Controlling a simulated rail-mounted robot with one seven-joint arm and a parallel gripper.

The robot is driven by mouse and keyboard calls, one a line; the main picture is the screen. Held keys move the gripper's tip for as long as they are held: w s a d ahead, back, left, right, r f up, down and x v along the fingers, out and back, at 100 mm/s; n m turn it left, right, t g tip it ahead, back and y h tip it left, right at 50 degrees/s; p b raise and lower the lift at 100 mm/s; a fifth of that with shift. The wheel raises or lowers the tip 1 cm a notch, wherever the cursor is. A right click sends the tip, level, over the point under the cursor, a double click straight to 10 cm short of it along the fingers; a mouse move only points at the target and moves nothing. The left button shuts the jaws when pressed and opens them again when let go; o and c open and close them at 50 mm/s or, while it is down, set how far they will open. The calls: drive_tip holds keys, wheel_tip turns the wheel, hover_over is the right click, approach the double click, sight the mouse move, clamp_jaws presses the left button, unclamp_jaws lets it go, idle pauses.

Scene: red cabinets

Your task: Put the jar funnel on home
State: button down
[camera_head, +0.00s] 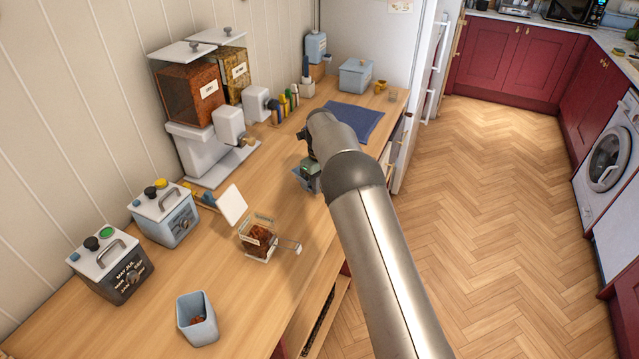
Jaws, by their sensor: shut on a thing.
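My arm reaches in from the lower right and bends down over the wooden counter. My gripper (311,168) is small and partly hidden beneath my arm's end. It is shut on a grey-blue thing (302,180), of which only a little shows at the gripper's left side. This may be the jar funnel, but its shape is too hidden to tell; no other funnel is clear in view. I cannot tell whether the held thing touches the counter. A dark blue mat (362,120) lies flat behind my arm. No label marks home.
A clear container with brown contents (258,240) stands left of my gripper, near a tilted white panel (232,205). A blue open cup (197,320) and two lidded boxes (165,215) (112,270) stand nearer. Tall dispensers (190,95) line the wall. A blue-grey bin (356,76) stands beyond the mat.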

drive_tip(key=shift+f+b, duration=0.4)
drive_tip(key=shift+f, duration=0.3)
drive_tip(key=shift+r, duration=0.1)
drive_tip(key=c, duration=1.3)
unclamp_jaws()
drive_tip(key=shift+o, duration=0.2)
drive_tip(key=shift+r, duration=0.15)
drive_tip(key=shift+r+p, duration=2)
drive_tip(key=shift+r, duration=1.35)
